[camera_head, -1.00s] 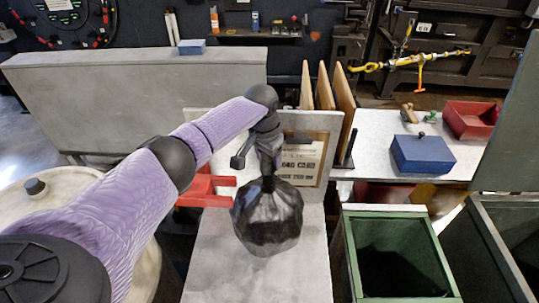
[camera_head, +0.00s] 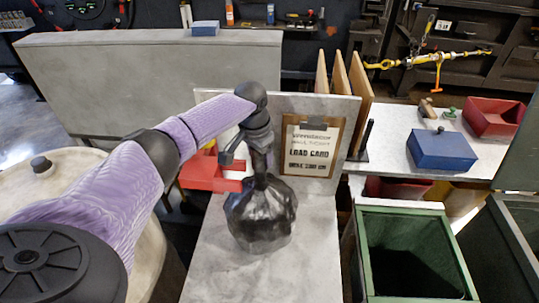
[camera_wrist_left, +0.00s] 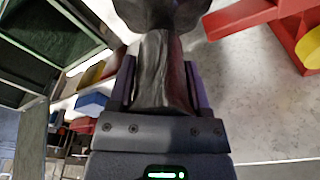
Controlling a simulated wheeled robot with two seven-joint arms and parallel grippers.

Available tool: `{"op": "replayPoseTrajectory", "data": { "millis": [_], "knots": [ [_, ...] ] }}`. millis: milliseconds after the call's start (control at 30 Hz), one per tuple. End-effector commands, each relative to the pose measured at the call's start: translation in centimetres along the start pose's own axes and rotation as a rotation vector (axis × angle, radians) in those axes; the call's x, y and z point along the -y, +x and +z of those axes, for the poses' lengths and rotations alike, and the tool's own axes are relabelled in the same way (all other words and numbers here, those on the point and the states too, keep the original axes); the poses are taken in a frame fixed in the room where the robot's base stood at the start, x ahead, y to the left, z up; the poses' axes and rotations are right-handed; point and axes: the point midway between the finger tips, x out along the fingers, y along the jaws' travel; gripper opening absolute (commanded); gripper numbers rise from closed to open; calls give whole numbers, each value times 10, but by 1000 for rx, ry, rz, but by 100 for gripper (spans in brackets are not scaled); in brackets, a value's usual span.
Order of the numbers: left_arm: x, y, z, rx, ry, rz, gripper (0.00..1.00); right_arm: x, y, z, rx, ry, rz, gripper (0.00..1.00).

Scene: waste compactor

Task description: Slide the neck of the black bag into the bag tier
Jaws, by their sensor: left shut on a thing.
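The black bag (camera_head: 262,218) hangs or rests upright at the grey table, its neck up; I cannot tell whether its bottom touches the table. My left gripper (camera_head: 260,177) is shut on the bag's neck from above. In the left wrist view the neck (camera_wrist_left: 162,75) lies between the two fingers of the gripper (camera_wrist_left: 161,85), and the bag's body widens at the top edge. The red device, which looks like the bag tier (camera_head: 207,175), stands just left of the neck, apart from it. Its red arm (camera_wrist_left: 240,18) and yellow disc also show in the left wrist view. My right gripper is out of view.
An upright panel with a load card (camera_head: 312,150) stands behind the bag. A green open bin (camera_head: 400,215) is at the right, and a blue box (camera_head: 441,150) lies on the side table. The grey table (camera_head: 235,280) is clear in front.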

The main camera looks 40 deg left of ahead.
Motion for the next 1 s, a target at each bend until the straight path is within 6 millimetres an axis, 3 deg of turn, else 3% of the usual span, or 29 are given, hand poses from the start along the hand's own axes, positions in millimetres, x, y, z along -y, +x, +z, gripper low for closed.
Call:
{"op": "replayPoseTrajectory", "data": {
  "millis": [367,1000],
  "knots": [
    [27,0,20,-1,-1,-2,0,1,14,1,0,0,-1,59],
    [64,-5,49,-1,-1,1,0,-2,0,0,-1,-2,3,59]
  ]
}}
